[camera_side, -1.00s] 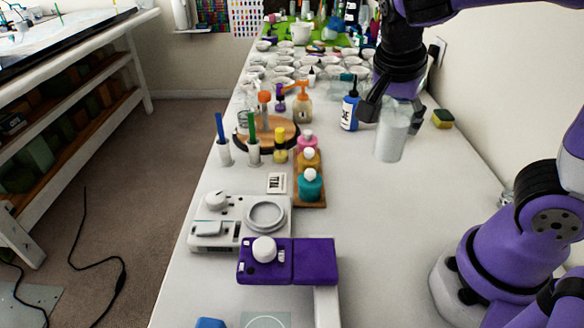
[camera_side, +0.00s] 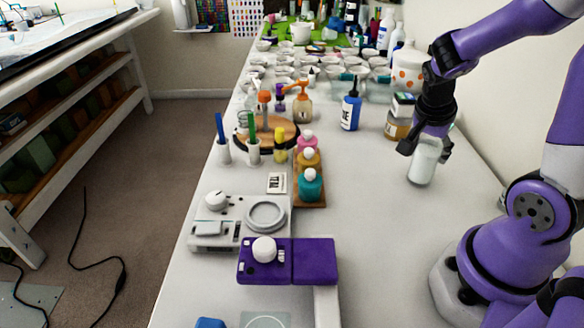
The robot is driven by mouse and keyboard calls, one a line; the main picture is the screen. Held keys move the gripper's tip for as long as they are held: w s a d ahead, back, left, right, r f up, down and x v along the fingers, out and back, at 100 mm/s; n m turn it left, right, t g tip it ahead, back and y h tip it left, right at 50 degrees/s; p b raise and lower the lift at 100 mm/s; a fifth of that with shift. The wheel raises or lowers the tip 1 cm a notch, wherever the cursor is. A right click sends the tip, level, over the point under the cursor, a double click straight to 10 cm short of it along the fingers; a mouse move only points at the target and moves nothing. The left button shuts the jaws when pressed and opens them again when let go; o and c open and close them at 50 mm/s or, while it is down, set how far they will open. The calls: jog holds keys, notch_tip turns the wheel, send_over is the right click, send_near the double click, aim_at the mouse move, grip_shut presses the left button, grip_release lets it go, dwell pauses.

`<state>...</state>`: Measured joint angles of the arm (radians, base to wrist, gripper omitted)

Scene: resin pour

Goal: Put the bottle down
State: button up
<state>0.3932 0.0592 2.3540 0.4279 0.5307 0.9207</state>
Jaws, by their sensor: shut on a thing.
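A whitish, translucent bottle (camera_side: 423,166) is at the right side of the white table. My gripper (camera_side: 425,146) is shut on it from above, around its upper part. The bottle is nearly upright, with a slight tilt. Its lower end is close to the table top; I cannot tell whether it touches. The fingers hide part of its top.
Jars (camera_side: 398,125) stand just behind my gripper, and a blue bottle (camera_side: 350,108) stands left of them. Small colored bottles (camera_side: 310,184) sit on a wooden tray. A purple device (camera_side: 312,262) is at the front. The white table (camera_side: 375,215) is clear in front of the bottle.

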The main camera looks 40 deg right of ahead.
jog(key=shift+f, duration=0.3)
jog(key=shift+f, duration=0.15)
jog(key=o, duration=1.3)
jog(key=shift+c, duration=0.2)
